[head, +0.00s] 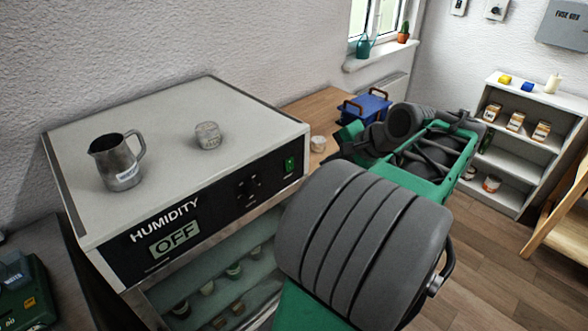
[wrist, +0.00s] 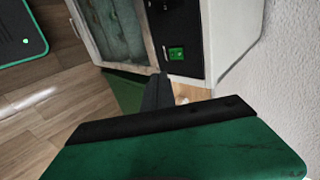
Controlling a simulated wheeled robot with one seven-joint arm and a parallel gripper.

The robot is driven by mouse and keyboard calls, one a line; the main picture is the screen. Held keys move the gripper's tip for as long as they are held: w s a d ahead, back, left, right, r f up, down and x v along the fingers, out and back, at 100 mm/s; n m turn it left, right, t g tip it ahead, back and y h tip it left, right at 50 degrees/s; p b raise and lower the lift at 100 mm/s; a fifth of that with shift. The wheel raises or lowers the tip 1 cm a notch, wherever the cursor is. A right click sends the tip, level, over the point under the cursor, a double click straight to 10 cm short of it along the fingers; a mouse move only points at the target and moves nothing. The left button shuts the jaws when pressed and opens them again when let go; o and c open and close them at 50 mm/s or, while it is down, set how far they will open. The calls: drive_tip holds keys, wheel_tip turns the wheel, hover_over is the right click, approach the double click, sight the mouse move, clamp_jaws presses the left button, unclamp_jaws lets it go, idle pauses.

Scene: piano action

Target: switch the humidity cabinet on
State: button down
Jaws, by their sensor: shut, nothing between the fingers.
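The humidity cabinet (head: 110,244) is a pale box with a black front panel marked HUMIDITY. Its display (head: 175,239) reads OFF. A small green rocker switch (head: 290,164) sits at the right end of the panel, and the switch also shows in the wrist view (wrist: 176,54). My gripper (wrist: 158,88) is shut and empty, its dark fingertips just below and left of the switch in the wrist view. I cannot tell whether they touch the panel.
A metal jug (head: 116,163) and a small round pale container (head: 207,136) stand on the cabinet top. Behind are a blue box (head: 365,108) and a small pale pot (head: 318,144). Jars show behind the cabinet's glass front (head: 215,281). A white shelf (head: 508,158) stands at right.

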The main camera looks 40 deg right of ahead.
approach(291, 170)
wheel_tip(291, 170, down, 4)
drive_tip(key=shift+w+a+f+p, duration=0.15)
drive_tip(key=shift+w+p, duration=0.6)
drive_tip(key=shift+w, duration=1.25)
